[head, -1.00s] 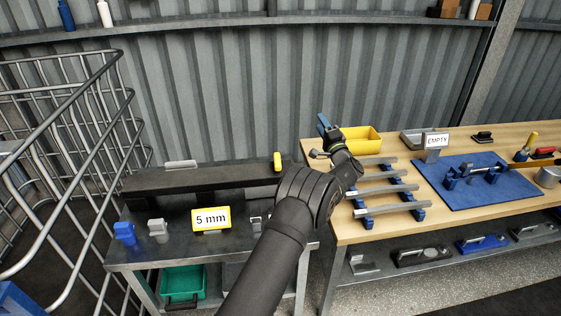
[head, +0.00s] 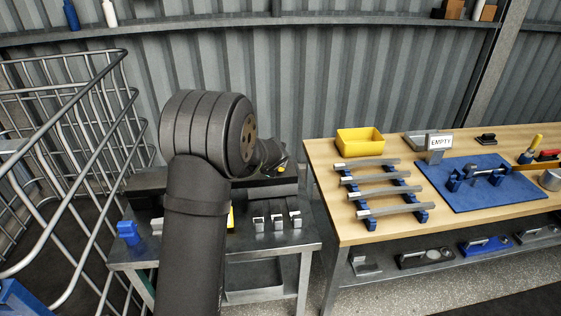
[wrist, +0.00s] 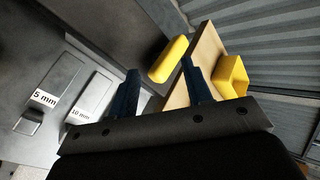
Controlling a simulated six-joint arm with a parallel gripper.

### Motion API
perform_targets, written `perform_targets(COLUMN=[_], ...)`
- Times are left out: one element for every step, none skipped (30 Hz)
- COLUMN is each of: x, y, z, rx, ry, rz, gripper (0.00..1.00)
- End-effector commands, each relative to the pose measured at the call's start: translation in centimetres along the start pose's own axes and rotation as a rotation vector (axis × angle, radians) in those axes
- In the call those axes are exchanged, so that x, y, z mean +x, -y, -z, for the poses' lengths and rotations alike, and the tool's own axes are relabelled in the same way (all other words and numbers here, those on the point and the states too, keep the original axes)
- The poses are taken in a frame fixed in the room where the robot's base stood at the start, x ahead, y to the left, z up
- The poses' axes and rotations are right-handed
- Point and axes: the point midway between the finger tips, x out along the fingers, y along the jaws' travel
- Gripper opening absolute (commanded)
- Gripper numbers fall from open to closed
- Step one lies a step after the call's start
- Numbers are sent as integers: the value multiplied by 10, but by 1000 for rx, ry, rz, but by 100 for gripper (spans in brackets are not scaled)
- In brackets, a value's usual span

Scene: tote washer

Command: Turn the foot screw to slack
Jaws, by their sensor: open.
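A yellow rounded handle (wrist: 168,60) shows in the wrist view at the edge of a dark fixture. It may belong to the foot screw; no screw thread is visible. In the head view a small yellow part (head: 281,168) shows at the right end of the dark bar, beside my wrist. My gripper (wrist: 162,84) is open, its two dark fingers apart and pointing toward the handle. The handle appears beyond the fingertips, and I see no contact. In the head view my arm hides most of the gripper and the middle of the fixture.
Plates marked 5 mm (wrist: 50,88) and 10 mm (wrist: 92,95) lie left of my fingers. Metal blocks (head: 277,218) and a blue block (head: 127,232) line the table front. A wire cage (head: 60,130) stands left. The wooden bench (head: 330,225) at right holds a yellow bin (head: 360,142) and rods.

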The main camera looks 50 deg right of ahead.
Motion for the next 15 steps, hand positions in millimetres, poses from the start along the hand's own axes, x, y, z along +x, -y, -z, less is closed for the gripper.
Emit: perform_targets(x=[2, 2, 4, 4, 5, 5, 5, 4, 4, 3, 2, 0, -1, -2, -4], y=[-19, -30, -43, -53, -62, -73, -81, -88, -98, -103, -108, -114, -117, -119, -121], z=[-1, -2, -4, -5, -6, -8, -9, -11, -14, -17, -19, -21, -22, -24, -25], rx=[46, 76, 120, 152, 186, 233, 269, 305, 355, 394, 434, 485, 525, 562, 613], ry=[31, 52, 80, 101, 124, 155, 180, 207, 244, 273, 302, 340, 369, 398, 435], rz=[-49, -76, -108, -132, -152, -178, -195, -208, -225, -234, -240, -243, -241, -237, -226], gripper=[45, 45, 45, 45, 45, 45, 45, 45, 45, 45, 45, 45, 45, 45, 45])
